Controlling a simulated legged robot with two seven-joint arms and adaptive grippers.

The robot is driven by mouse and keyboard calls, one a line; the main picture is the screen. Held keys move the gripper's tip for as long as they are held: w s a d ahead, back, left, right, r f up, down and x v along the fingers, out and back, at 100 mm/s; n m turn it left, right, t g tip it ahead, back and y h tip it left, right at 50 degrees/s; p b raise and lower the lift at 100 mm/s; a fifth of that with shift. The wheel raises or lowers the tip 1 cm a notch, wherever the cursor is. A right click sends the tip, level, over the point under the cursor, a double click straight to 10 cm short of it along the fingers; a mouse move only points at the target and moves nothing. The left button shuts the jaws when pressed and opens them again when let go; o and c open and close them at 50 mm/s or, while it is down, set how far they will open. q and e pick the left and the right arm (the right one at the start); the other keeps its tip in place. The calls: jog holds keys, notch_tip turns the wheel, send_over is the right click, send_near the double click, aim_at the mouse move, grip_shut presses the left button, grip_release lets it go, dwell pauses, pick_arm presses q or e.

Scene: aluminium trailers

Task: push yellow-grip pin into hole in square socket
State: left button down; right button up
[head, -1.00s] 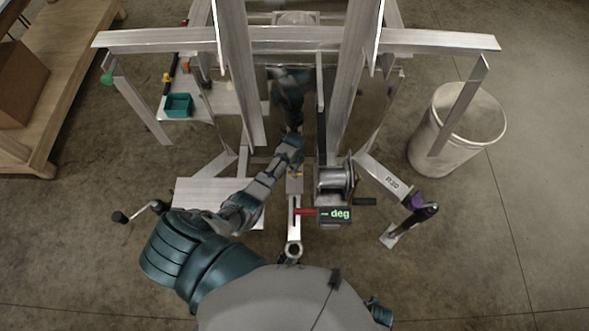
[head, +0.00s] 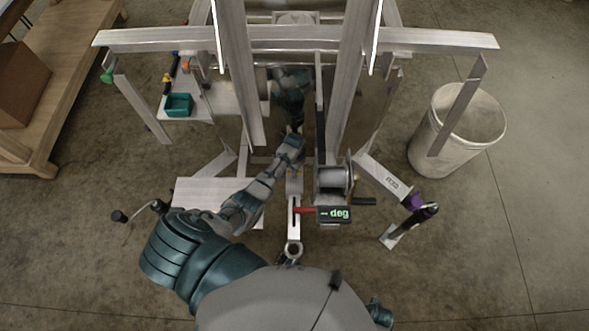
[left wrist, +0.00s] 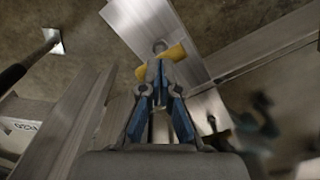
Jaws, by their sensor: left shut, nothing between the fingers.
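The yellow grip (left wrist: 168,62) lies crosswise at the tips of my left gripper (left wrist: 158,84) in the left wrist view, with a round grey end beside it. My left gripper is shut with nothing between its fingers. Its blue-sided fingers are close to the grip; whether they touch it I cannot tell. In the head view my left arm reaches to the grey square socket (head: 294,186) on the centre bar. The hole and the pin's shaft are hidden. My right gripper is not in view.
A winch (head: 334,180) and a display reading "deg" (head: 334,214) stand just right of the socket. Tall aluminium beams (head: 352,80) rise on both sides of my arm.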

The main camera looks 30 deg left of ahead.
pick_arm(q)
jog(key=shift+s+d+r+p, duration=0.2)
jog(key=shift+r+p, duration=0.1)
jog(key=shift+p, duration=0.25)
jog(key=shift+w+r+p, duration=0.15)
jog(key=shift+r+p, duration=0.7)
jog(key=shift+p, duration=0.05)
jog(key=shift+a+r, duration=0.15)
jog(key=shift+r, duration=0.6)
notch_tip(320, 180, up, 10)
jog(key=shift+r, duration=0.25)
